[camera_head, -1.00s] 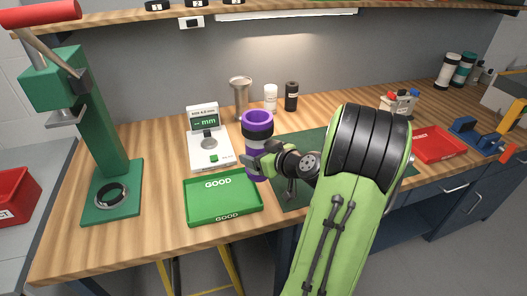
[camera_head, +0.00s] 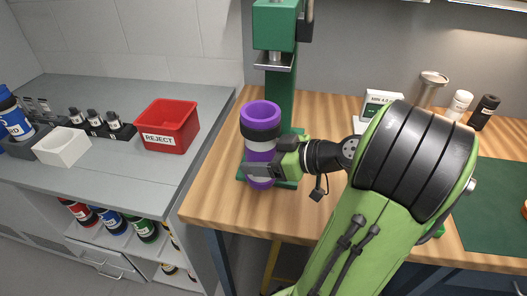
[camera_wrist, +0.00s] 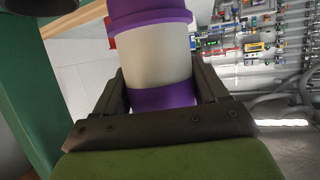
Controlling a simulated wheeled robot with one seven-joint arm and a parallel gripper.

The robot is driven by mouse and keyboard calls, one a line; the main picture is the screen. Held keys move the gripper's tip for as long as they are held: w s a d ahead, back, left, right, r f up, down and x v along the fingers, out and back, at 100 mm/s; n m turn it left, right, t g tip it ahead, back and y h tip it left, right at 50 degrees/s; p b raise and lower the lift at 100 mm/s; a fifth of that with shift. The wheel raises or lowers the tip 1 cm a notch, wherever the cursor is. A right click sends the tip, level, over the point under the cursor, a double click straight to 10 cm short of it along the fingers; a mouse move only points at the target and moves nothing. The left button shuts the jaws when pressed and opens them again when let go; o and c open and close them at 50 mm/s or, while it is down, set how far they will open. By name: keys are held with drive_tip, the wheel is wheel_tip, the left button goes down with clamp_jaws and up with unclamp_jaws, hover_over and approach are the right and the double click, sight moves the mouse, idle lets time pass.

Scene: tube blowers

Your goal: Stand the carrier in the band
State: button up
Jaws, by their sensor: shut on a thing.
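The carrier (camera_head: 260,148) is a purple cylinder with a black ring and a pale band around it. It is upright in the head view, in front of the green press (camera_head: 281,88). My gripper (camera_head: 266,170) is shut on its lower part from the right. In the wrist view, the fingers of my gripper (camera_wrist: 160,88) lie on both sides of the carrier (camera_wrist: 154,52). The press's base (camera_head: 288,184) shows only at its edges. No receiving band is visible on it; the carrier and gripper cover its middle. I cannot tell how high the carrier is above it.
A grey side bench (camera_head: 110,166) stands left, with a red reject bin (camera_head: 167,125), a white box (camera_head: 61,147) and several small black parts. The press's head (camera_head: 274,28) overhangs behind the carrier. The wooden bench top (camera_head: 222,200) is clear at its front left.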

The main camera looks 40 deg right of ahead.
drive_tip(key=shift+s+r, duration=0.1)
drive_tip(key=shift+s, duration=0.2)
drive_tip(key=w+d+f+p, duration=0.2)
drive_tip(key=w+d, duration=0.6)
drive_tip(key=d, duration=0.2)
drive_tip(key=shift+d+f+p, duration=0.15)
drive_tip(key=shift+d+p, duration=0.1)
drive_tip(key=shift+p, duration=0.1)
drive_tip(key=shift+f+b, duration=0.8)
drive_tip(key=shift+b, duration=0.3)
idle(1.5)
drive_tip(key=o, duration=1.2)
